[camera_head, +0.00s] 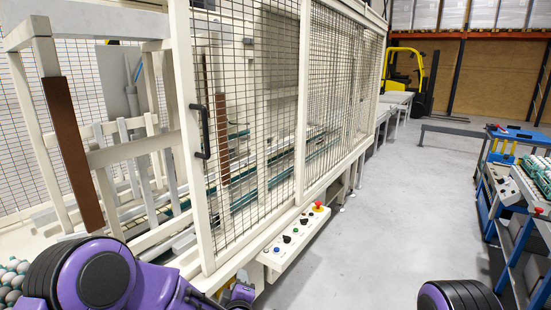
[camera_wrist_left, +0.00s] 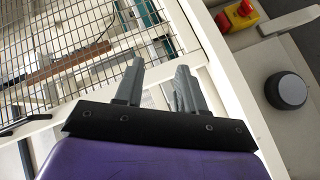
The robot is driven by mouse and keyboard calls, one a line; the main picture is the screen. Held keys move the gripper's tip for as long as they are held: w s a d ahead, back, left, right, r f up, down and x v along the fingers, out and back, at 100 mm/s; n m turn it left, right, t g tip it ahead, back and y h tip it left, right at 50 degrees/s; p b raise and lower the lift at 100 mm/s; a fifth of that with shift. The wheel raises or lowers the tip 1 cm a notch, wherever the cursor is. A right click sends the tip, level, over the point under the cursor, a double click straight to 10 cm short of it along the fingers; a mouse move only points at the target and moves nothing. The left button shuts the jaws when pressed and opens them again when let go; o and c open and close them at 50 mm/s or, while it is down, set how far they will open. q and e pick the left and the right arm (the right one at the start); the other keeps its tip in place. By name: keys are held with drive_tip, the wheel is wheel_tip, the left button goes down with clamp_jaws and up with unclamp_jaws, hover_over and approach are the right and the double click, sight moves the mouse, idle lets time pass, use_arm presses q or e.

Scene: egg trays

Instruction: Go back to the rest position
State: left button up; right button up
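My left arm comes in at the lower left of the head view, and my left gripper (camera_head: 238,294) is low in the picture, small and partly hidden, near the control panel's lower end. In the left wrist view, the left gripper's two grey fingers (camera_wrist_left: 160,66) stand apart with nothing between them, in front of the cream frame. The control panel (camera_head: 293,242) carries a red button, a green one, a blue one and black knobs. The wrist view shows a red button on a yellow base (camera_wrist_left: 236,16) and a black knob (camera_wrist_left: 289,91) right of the fingers. My right gripper is out of view.
A cream machine cage with wire mesh (camera_head: 260,110) fills the left and middle. Eggs (camera_head: 12,280) sit at the lower left edge. A blue trolley with trays (camera_head: 518,200) stands at right. A yellow forklift (camera_head: 404,68) is at the back. The grey floor (camera_head: 400,215) between is clear.

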use_arm(q)
drive_tip(key=s+a+f+m+g, duration=0.3)
drive_tip(key=s+a+f+m, duration=0.15)
drive_tip(key=s+f, duration=0.7)
drive_tip(key=s+a+f+m+g, duration=0.1)
drive_tip(key=s+a+f+g, duration=0.2)
drive_tip(key=s, duration=0.6)
drive_tip(key=s+a+f+m+g+y, duration=0.1)
drive_tip(key=s+a+f+g, duration=0.1)
drive_tip(key=s+a+f, duration=0.2)
drive_tip(key=s+a+f+m+g, duration=0.1)
drive_tip(key=s+a+f+g, duration=0.2)
drive_tip(key=s+a, duration=0.5)
drive_tip(key=s, duration=0.8)
drive_tip(key=shift+s+a+f+g, duration=0.2)
drive_tip(key=shift+s+g, duration=0.05)
drive_tip(key=shift+g, duration=0.05)
